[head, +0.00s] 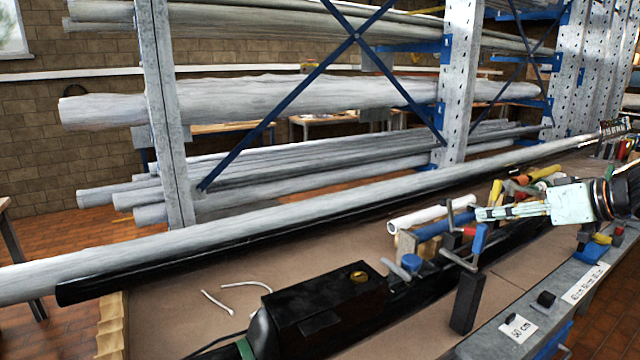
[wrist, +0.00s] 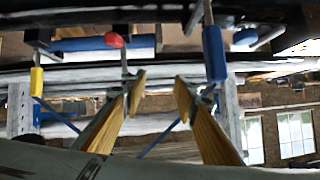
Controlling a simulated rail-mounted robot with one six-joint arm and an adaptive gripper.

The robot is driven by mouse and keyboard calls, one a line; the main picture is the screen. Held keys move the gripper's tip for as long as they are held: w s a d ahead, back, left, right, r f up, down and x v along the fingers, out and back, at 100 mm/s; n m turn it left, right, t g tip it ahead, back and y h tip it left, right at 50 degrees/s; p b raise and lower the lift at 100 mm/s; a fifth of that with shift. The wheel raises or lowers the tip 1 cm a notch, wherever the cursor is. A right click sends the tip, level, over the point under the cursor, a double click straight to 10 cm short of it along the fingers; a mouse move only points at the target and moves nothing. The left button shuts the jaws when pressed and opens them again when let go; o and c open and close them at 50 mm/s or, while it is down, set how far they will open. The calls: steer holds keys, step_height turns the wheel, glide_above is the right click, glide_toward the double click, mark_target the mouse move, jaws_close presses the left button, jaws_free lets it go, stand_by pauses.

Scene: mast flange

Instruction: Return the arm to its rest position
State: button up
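My gripper (head: 482,213) is at the right in the head view, with its pale body lying roughly level above the bench and its fingers pointing left. In the wrist view, which looks upside down, the two wood-coloured fingers of my gripper (wrist: 160,84) stand apart with nothing held between them. The fingertips appear close to clamps with a red handle (wrist: 115,40) and a blue handle (wrist: 214,54). I cannot tell the exact clearance. The rest position itself is not marked in view.
A long grey tube (head: 300,217) and a black tube (head: 150,277) run along the bench (head: 345,256). Upright clamps (head: 467,300) stand below and left of my gripper in the head view. A black box (head: 325,308) sits in front. Racks of tubes (head: 250,97) stand behind.

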steer(key=s+a+r+m+g+h, duration=0.1)
steer(key=s+a+r+g, duration=0.2)
steer(key=s+a, duration=0.85)
steer(key=s+a+r+g, duration=0.3)
steer(key=s+a, duration=0.7)
steer(key=a, duration=0.3)
steer(key=s+f+m+h+b, duration=0.1)
steer(key=s+m+h, duration=0.15)
steer(key=s, duration=1.15)
steer(key=s+f+m+h, duration=0.15)
steer(key=s+h, duration=0.25)
steer(key=s, duration=1)
step_height(320, 180, up, 18)
steer(key=p, duration=1.7)
steer(key=shift+f+p, duration=0.15)
steer(key=shift+p, duration=0.2)
